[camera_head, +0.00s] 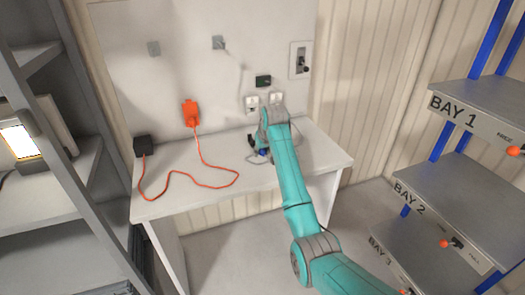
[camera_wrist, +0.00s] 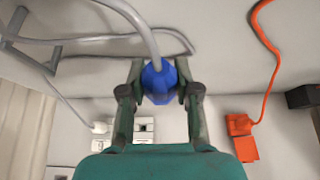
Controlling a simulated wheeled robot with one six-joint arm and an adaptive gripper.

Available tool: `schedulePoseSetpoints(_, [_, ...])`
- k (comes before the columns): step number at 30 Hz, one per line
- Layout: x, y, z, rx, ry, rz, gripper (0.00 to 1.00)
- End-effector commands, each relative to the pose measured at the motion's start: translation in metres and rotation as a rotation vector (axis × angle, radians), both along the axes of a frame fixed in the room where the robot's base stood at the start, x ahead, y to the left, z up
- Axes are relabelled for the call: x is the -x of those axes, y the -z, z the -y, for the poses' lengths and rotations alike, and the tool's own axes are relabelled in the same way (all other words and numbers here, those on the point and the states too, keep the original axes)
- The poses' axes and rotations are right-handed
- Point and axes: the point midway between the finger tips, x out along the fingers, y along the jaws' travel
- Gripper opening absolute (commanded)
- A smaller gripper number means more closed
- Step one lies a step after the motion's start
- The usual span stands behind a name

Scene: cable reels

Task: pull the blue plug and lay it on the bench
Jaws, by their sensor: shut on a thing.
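The blue plug (camera_wrist: 158,80) is between the two fingers of my gripper (camera_wrist: 160,88) in the wrist view, and both fingers close on its sides. Its grey cable (camera_wrist: 140,25) runs away from it over the white bench (camera_wrist: 225,65). In the head view a small bit of the blue plug (camera_head: 263,152) shows beside my gripper (camera_head: 257,148), low over the bench (camera_head: 180,205) near the wall. The plug is apart from the white sockets (camera_head: 252,103). I cannot tell whether it touches the bench top.
An orange plug (camera_head: 190,113) sits on the wall panel, its orange cable (camera_head: 205,184) lying on the bench to a black box (camera_head: 144,146). Bay shelves (camera_head: 455,200) stand at right, a grey rack (camera_head: 75,150) at left. The bench's front right is largely clear.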

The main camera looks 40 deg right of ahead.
Motion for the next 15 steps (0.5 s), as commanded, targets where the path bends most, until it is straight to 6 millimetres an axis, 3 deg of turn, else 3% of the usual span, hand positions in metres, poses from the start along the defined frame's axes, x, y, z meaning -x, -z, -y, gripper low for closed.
schedulePoseSetpoints(15, [0.000, 0.027, 0.000, 0.000, 0.000, -0.001, 0.00])
